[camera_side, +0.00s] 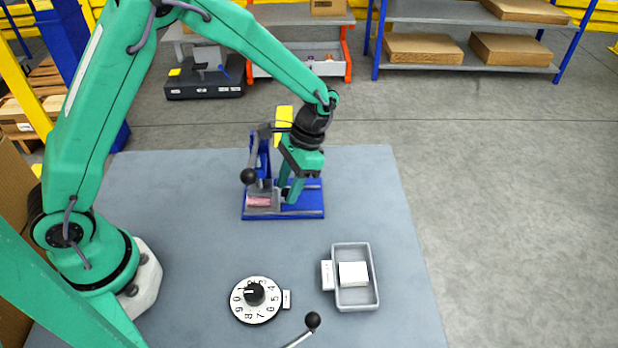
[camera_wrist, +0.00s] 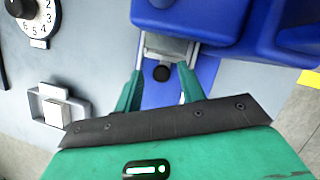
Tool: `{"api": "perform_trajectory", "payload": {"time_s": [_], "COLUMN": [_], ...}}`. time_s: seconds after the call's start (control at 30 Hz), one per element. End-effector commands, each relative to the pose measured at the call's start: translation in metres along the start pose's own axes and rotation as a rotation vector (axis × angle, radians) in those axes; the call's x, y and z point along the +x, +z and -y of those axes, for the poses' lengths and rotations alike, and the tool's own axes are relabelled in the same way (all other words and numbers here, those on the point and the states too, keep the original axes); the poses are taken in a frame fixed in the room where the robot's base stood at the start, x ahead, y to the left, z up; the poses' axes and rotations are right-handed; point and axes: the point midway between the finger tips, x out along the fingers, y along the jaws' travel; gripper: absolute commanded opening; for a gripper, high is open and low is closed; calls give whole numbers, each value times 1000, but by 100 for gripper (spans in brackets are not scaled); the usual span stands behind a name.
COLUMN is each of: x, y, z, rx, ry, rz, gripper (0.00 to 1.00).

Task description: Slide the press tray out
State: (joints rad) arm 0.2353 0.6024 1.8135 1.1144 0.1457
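The blue press (camera_side: 312,212) stands on the mat, its base flat and its lever with a black ball (camera_side: 248,176) raised at the left. The grey press tray (camera_side: 263,210) sits low in the press with a pink piece (camera_side: 259,202) in it. The tray also shows in the wrist view (camera_wrist: 169,47), partly under the blue press body. My gripper (camera_side: 291,193) is low at the right of the tray.
A grey bin (camera_side: 375,300) with a white block (camera_side: 353,274) stands at the front right. A numbered dial (camera_side: 255,300) lies at the front, and another black-knobbed lever (camera_side: 312,320) is at the bottom edge. The mat between the press and bin is clear.

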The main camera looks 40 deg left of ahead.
Motion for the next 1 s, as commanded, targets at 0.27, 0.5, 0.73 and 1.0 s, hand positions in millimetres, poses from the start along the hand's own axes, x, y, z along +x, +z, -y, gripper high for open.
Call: {"api": "perform_trajectory", "payload": {"time_s": [0.27, 0.5, 0.73, 1.0], "x": [0, -2, -9, -20], "y": [0, -4, -25, -54], "z": [0, -3, -13, -26], "rx": [1, 3, 4, 3], "ry": [0, -3, -14, -28], "rz": [2, 4, 8, 11], "gripper": [0, 0, 0, 0]}}
